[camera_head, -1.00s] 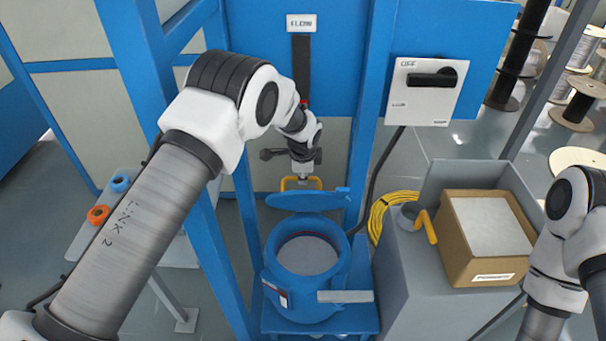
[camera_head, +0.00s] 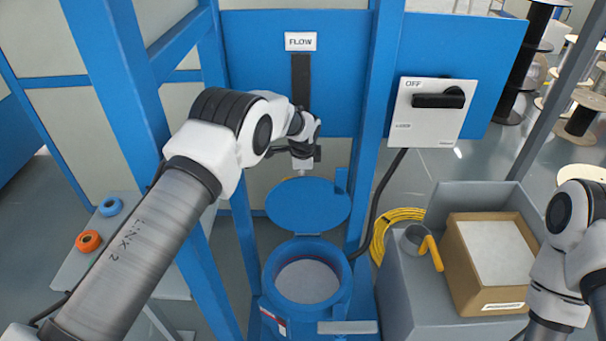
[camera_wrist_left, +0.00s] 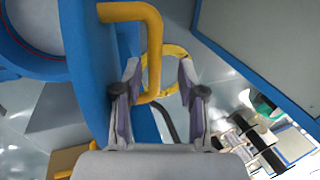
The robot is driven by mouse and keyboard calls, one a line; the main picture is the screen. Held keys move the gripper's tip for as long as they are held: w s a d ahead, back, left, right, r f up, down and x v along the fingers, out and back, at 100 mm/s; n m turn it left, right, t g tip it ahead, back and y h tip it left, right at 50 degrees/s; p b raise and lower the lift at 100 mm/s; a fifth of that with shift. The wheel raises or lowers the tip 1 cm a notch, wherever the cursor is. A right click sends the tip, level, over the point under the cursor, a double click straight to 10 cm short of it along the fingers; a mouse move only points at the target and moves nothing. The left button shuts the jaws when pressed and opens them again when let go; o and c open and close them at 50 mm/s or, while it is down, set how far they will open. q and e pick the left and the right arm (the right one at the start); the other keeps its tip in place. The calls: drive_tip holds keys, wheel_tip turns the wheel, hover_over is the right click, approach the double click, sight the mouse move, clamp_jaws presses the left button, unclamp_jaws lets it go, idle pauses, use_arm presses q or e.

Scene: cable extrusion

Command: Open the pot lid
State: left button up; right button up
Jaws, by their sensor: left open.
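The blue pot (camera_head: 270,278) stands open, with pale grey contents visible through its round mouth. Its blue lid (camera_head: 308,207) is raised behind the mouth, with its underside facing the head camera. In the left wrist view the lid (camera_wrist_left: 88,75) carries a yellow handle (camera_wrist_left: 153,45). My left gripper (camera_head: 301,166) is behind the raised lid. In the left wrist view its two fingers (camera_wrist_left: 160,82) are open, with the handle's lower end between them; I cannot tell if they touch it. My right gripper is out of view.
Blue frame posts (camera_head: 375,120) stand on both sides of the pot. A switch box (camera_head: 425,125) marked OFF is at upper right. A cardboard box (camera_head: 465,275) and a grey cup with a yellow handle (camera_head: 415,240) are on the grey cabinet (camera_head: 400,300).

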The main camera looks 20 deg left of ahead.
use_arm(q)
drive_tip(key=a+v, duration=0.1)
drive_tip(key=v, duration=1)
drive_tip(key=shift+d+r, duration=0.2)
drive_tip(key=shift+d, duration=0.3)
drive_tip(key=shift+s, duration=0.1)
